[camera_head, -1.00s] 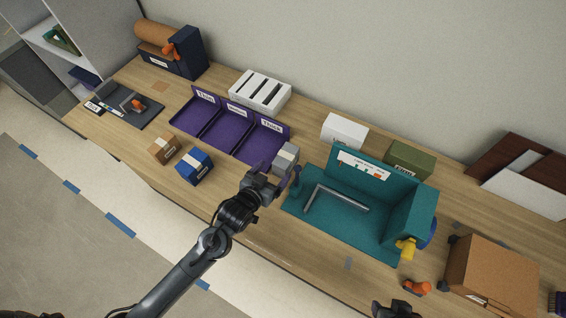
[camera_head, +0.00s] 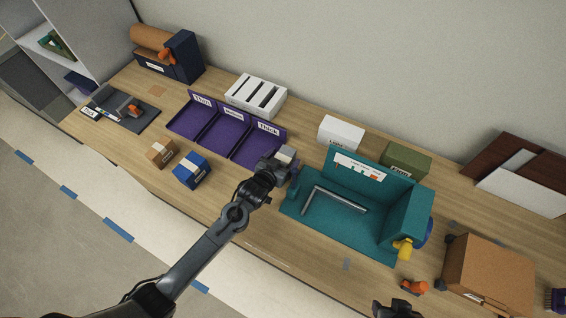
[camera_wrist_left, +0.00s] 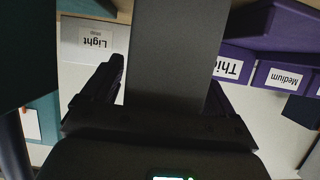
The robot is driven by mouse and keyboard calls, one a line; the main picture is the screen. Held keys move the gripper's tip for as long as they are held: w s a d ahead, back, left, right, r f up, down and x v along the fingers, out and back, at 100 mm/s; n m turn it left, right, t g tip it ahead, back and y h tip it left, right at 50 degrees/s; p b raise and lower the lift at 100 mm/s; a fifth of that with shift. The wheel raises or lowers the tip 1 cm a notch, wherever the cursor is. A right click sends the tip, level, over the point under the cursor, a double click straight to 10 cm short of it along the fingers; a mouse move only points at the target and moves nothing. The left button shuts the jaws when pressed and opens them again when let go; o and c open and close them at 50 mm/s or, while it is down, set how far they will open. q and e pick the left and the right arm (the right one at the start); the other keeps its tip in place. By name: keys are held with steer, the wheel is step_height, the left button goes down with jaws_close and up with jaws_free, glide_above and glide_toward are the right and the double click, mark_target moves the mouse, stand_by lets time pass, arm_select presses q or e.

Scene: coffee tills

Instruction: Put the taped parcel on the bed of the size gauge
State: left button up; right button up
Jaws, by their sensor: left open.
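The grey parcel with a pale tape band (camera_head: 285,154) stands on the table at the right end of the purple bins, partly hidden by my left gripper (camera_head: 280,163). My left gripper is open with its fingers around or beside the parcel. In the left wrist view, a dark grey slab (camera_wrist_left: 178,50), seemingly the parcel, fills the space between the fingers. The teal size gauge (camera_head: 315,223) is just right of the gripper. Its bed is empty inside an L-shaped metal fence. My right gripper (camera_head: 394,308) shows only partly at the bottom edge.
Purple bins (camera_head: 197,130) are left of the gripper. A brown taped box (camera_head: 161,154) and a blue taped box (camera_head: 190,171) lie in front. A white box labelled Light (camera_wrist_left: 95,38) and a green box (camera_head: 406,160) stand behind the gauge. A cardboard box (camera_head: 488,277) is right.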

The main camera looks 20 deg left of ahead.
arm_select(q)
steer(key=shift+w, duration=0.1)
steer(key=c, duration=1.1)
steer(key=shift+c, duration=0.6)
steer(key=shift+r, duration=0.1)
